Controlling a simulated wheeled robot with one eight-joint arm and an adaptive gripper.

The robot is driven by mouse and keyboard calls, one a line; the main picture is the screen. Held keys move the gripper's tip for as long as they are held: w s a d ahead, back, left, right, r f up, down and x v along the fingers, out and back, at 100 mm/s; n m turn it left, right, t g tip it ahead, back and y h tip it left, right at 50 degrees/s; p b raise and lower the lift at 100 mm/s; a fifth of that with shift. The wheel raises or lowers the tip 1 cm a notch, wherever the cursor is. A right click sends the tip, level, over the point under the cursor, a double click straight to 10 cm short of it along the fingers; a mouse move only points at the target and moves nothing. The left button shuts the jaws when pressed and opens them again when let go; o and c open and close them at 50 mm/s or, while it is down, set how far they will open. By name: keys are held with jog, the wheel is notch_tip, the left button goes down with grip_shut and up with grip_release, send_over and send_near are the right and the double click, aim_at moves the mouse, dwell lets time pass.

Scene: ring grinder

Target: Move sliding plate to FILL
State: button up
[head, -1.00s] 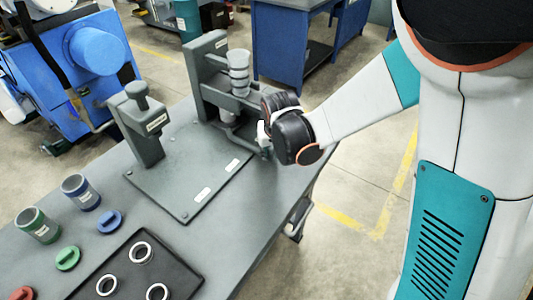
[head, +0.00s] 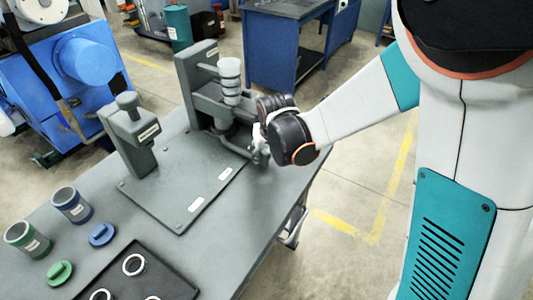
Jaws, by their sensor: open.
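The ring grinder (head: 207,92) is a grey machine standing on a flat grey base plate (head: 172,196) on the table. A clear ribbed cup (head: 230,80) sits upright on its arm. The sliding plate is not clearly told apart; the low part under the cup is partly hidden by my arm. My gripper (head: 257,150) is at the right side of the grinder, close to its lower front part. It is open and mostly hidden behind my dark wrist. I cannot tell whether it touches the machine.
A grey press (head: 132,138) stands at the plate's left corner. A blue cup (head: 72,205), a green cup (head: 28,240), matching lids and a black tray (head: 170,284) with white rings lie toward the front left. The table's right edge is just beyond my gripper.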

jog(key=shift+v, duration=3.15)
